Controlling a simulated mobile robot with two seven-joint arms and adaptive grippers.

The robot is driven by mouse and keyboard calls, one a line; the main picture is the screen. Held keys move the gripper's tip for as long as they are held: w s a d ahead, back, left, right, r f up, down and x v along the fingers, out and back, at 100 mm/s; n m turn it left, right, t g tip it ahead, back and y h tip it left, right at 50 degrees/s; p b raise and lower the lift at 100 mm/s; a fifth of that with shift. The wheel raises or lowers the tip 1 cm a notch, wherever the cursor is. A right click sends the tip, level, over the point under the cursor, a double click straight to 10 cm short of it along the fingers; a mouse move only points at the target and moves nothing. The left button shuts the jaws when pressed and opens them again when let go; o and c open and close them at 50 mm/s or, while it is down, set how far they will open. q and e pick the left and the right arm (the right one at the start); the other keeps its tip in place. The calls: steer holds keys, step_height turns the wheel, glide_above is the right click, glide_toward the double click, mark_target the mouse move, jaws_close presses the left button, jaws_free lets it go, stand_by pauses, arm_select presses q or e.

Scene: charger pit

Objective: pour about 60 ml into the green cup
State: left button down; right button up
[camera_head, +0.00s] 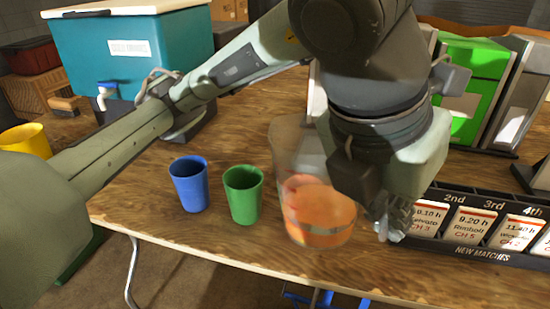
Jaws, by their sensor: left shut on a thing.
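The green cup (243,196) stands upright on the wooden table, right of the blue cup (190,184). A clear jug (283,145) with orange liquid in its lower part is just right of the green cup, with a small gap between them in the picture. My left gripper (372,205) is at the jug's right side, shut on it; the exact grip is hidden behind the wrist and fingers. I cannot tell whether the jug touches the table. The inside bottom of the green cup is hidden. My right gripper is out of view.
A black rack of match cards (480,250) lies at the right. A green dispenser box (476,75) stands behind it. A teal cooler (130,60) is at the back left, and a yellow cup (27,139) is at the far left. The table's front edge is close to the cups.

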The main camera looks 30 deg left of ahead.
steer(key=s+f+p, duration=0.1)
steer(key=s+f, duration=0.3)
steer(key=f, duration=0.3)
arm_select(q)
steer(key=w+a+r+n+g+h+b, duration=0.2)
steer(key=a+r+h, duration=0.5)
steer(key=a+h, duration=0.2)
steer(key=shift+w+n+h, duration=0.25)
steer(key=shift+n+h, duration=0.15)
steer(key=shift+h, duration=0.7)
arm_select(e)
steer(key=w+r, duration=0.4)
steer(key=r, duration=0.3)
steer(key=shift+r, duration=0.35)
arm_select(q)
steer(key=shift+a+r, duration=0.25)
steer(key=shift+a, duration=0.05)
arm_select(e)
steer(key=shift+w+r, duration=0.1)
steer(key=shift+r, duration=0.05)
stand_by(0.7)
